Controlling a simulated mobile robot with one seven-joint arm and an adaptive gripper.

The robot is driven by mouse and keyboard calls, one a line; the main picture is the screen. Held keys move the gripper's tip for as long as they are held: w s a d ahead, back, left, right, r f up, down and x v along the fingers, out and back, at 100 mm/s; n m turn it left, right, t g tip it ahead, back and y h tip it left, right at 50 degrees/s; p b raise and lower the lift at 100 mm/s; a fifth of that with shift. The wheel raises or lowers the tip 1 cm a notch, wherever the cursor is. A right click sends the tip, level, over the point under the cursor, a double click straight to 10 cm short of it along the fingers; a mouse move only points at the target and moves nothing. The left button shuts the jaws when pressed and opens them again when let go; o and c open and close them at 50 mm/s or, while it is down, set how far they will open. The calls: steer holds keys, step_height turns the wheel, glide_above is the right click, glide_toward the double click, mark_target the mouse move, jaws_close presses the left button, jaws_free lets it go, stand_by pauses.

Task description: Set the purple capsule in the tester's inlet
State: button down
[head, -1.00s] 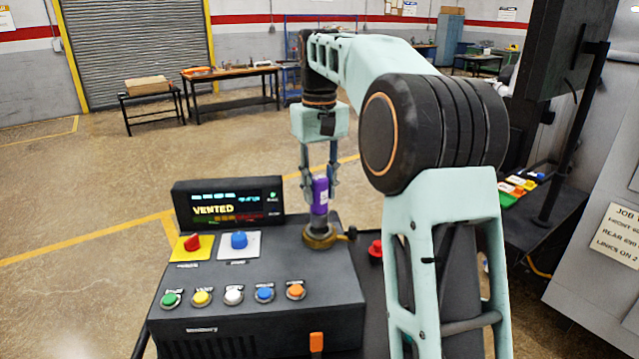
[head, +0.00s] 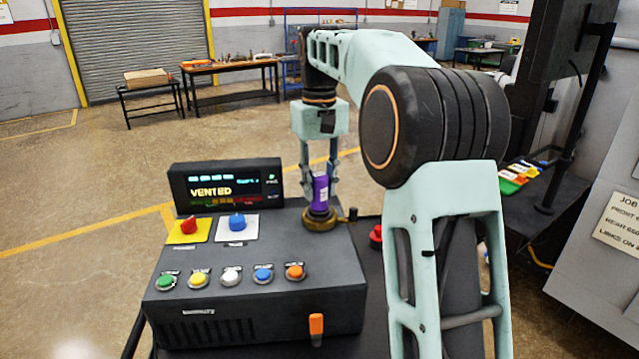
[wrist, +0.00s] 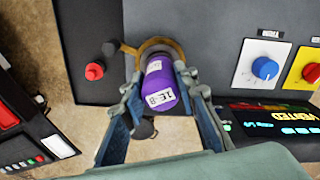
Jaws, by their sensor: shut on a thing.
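The purple capsule (head: 320,188) has a white label and stands upright over the tester's brass-coloured inlet ring (head: 319,224). Its dark lower end is at the ring; I cannot tell how deep it sits. My gripper (head: 320,177) points down and is shut on the capsule. In the wrist view, the fingers flank the capsule (wrist: 160,86), whose labelled top faces the camera, and the inlet ring (wrist: 159,46) shows behind it. The tester (head: 255,318) is a dark box with a screen (head: 226,188) reading "VENTED".
A red knob (head: 189,226) and a blue knob (head: 238,222) stand left of the inlet. A row of coloured buttons (head: 231,275) lies in front. A red button (head: 376,236) is to the right. An orange-topped item (head: 316,328) is at the tester's front.

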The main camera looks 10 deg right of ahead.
steer(key=shift+f, duration=0.1)
stand_by(0.6)
steer(key=c, duration=1.4)
jaws_free()
steer(key=shift+c, duration=0.2)
steer(key=shift+r, duration=5.95)
